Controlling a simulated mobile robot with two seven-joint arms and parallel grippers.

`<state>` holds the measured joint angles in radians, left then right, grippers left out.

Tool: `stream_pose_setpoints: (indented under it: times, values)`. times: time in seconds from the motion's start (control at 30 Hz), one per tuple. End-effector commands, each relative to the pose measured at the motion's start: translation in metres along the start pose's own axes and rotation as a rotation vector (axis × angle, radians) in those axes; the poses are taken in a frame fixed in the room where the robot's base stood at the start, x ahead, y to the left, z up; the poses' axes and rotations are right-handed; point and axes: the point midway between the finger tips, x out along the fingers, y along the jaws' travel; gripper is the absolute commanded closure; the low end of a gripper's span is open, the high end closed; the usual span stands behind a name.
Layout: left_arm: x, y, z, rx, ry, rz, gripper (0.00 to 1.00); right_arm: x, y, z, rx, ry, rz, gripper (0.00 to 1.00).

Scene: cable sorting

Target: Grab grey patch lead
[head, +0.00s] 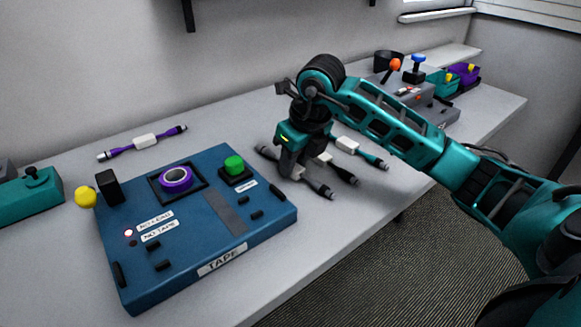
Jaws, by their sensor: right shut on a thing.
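The grey patch lead (317,187) lies on the table just right of the blue tape machine. Its dark plug ends show on both sides of my right gripper (291,172), which points down and is shut on its middle. The fingers hide the lead's middle part. The lead is at or very near the table top; I cannot tell whether it is lifted. My left gripper is not in view.
A dark lead with a white label (323,158) and a teal lead (373,160) lie close to the right of the gripper. The blue tape machine (215,225) stands to its left. A purple lead (146,141) lies behind that machine. A grey control box (440,110) and bins (463,76) stand at the far right.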

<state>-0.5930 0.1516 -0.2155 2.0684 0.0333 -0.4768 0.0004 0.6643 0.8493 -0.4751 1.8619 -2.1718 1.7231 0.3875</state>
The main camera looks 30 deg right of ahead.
Motion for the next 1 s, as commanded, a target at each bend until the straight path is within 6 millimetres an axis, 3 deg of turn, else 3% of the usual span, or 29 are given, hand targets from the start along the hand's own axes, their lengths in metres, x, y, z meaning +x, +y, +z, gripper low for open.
stream_pose_setpoints:
  times: [0.17,0.57,0.77,1.0]
  values:
    - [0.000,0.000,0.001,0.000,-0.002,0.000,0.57,0.000,0.000,0.000,0.000,0.000,0.000,1.00]
    - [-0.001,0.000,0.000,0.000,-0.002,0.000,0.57,-0.008,0.000,0.003,0.000,-0.002,-0.001,1.00]
    - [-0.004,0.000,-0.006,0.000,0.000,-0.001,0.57,-0.037,0.000,0.012,-0.001,-0.006,-0.001,1.00]
    - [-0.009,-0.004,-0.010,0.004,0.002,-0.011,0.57,-0.103,0.000,0.034,0.000,-0.009,-0.002,1.00]
